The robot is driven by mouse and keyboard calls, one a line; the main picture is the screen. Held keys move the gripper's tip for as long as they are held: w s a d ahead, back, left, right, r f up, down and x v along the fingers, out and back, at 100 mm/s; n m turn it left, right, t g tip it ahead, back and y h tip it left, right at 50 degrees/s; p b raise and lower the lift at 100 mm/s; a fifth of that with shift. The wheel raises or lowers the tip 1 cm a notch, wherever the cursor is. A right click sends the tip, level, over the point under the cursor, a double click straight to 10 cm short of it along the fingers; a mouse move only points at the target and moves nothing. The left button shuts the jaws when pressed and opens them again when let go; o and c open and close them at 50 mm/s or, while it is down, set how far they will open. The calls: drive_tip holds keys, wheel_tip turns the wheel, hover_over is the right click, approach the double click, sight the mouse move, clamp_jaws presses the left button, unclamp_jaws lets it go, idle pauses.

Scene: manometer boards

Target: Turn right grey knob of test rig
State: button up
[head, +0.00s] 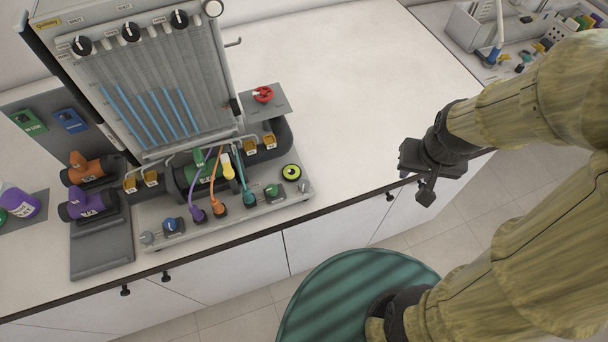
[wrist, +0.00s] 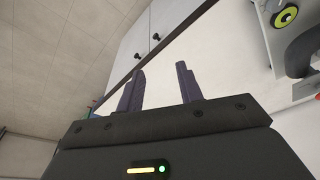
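The test rig (head: 130,235) stands at the left of the bench in the head view, with a grey base plate under its tube board. A small grey knob (head: 303,188) sits at the right end of the base, beside a yellow-ringed black button (head: 291,173). Another grey knob (head: 147,238) is at the left end, next to a blue knob (head: 172,226). My gripper (head: 425,188) is over the bench's front edge, well right of the rig and apart from it. In the wrist view its two fingers (wrist: 162,72) are spread with nothing between them.
Several coloured plugs with cables (head: 219,209) rise from the base's middle. A red valve handle (head: 263,94) is behind the right end. Orange (head: 88,169) and purple (head: 88,204) devices stand left. The bench (head: 345,110) between rig and gripper is clear. A green round stool (head: 340,290) is below.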

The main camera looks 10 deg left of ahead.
drive_tip(key=shift+o, duration=1.3)
drive_tip(key=shift+s, duration=0.25)
wheel_tip(320, 180, up, 3)
drive_tip(key=n+g+p, duration=0.3)
drive_tip(key=n, duration=0.6)
hover_over(304, 184)
drive_tip(key=shift+r, duration=0.2)
drive_tip(key=shift+f, duration=0.1)
wheel_tip(304, 184, down, 17)
drive_tip(key=shift+f+b, duration=0.15)
drive_tip(key=shift+b, duration=0.15)
